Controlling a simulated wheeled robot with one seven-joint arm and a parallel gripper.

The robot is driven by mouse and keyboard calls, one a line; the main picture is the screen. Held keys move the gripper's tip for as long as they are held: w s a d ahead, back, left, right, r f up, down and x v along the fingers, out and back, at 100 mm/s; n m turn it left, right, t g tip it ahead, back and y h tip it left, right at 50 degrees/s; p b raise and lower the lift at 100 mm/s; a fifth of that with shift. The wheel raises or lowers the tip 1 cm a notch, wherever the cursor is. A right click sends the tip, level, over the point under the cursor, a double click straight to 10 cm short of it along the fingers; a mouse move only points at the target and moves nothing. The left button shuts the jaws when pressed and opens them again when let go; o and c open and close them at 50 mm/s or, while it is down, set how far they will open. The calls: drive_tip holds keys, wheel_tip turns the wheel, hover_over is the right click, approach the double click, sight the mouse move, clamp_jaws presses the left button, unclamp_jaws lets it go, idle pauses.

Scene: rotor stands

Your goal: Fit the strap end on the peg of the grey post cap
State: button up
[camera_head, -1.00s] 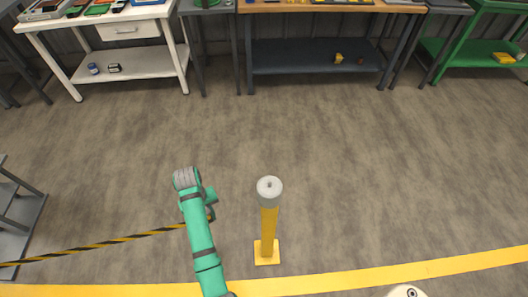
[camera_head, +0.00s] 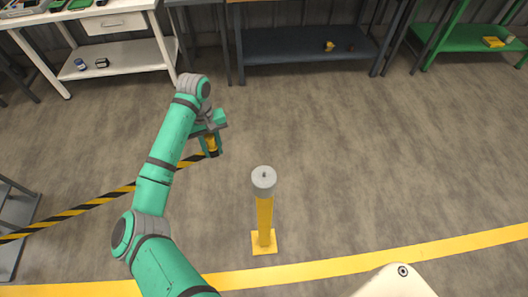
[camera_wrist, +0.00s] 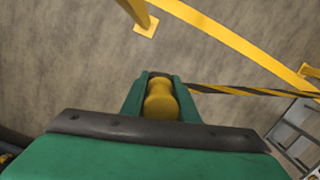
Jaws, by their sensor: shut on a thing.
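The grey post cap (camera_head: 264,178) sits on top of an upright yellow post, with a small dark peg at its centre. My gripper (camera_head: 212,146) is to the left of the cap and a little farther back, apart from it. It is shut on the yellow strap end (camera_head: 211,143), which also shows between the fingers in the wrist view (camera_wrist: 160,100). The black and yellow strap (camera_head: 100,203) runs from the strap end to the left edge of the picture. In the wrist view the cap is out of the frame; the post's lower part and foot (camera_wrist: 146,27) show at the top.
A yellow line (camera_head: 330,267) crosses the floor in front of the post. A white bench (camera_head: 118,22), a dark bench (camera_head: 300,58) and a green shelf (camera_head: 470,45) stand along the back. The floor around the post is clear.

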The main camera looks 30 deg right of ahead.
drive_tip(key=s+d+r+m, duration=0.1)
drive_tip(key=s+d+r, duration=0.1)
drive_tip(key=d+r, duration=0.45)
wheel_tip(320, 180, up, 10)
drive_tip(key=m, duration=0.2)
hover_over(264, 174)
drive_tip(key=shift+w+d+f, duration=0.1)
drive_tip(key=shift+f, duration=3.6)
drive_tip(key=shift+f, duration=0.55)
drive_tip(key=o, duration=1.2)
drive_tip(key=shift+o, duration=0.2)
drive_tip(key=shift+r, duration=0.1)
wheel_tip(264, 174, up, 10)
drive_tip(key=w, duration=0.1)
drive_tip(key=shift+d+r, duration=0.25)
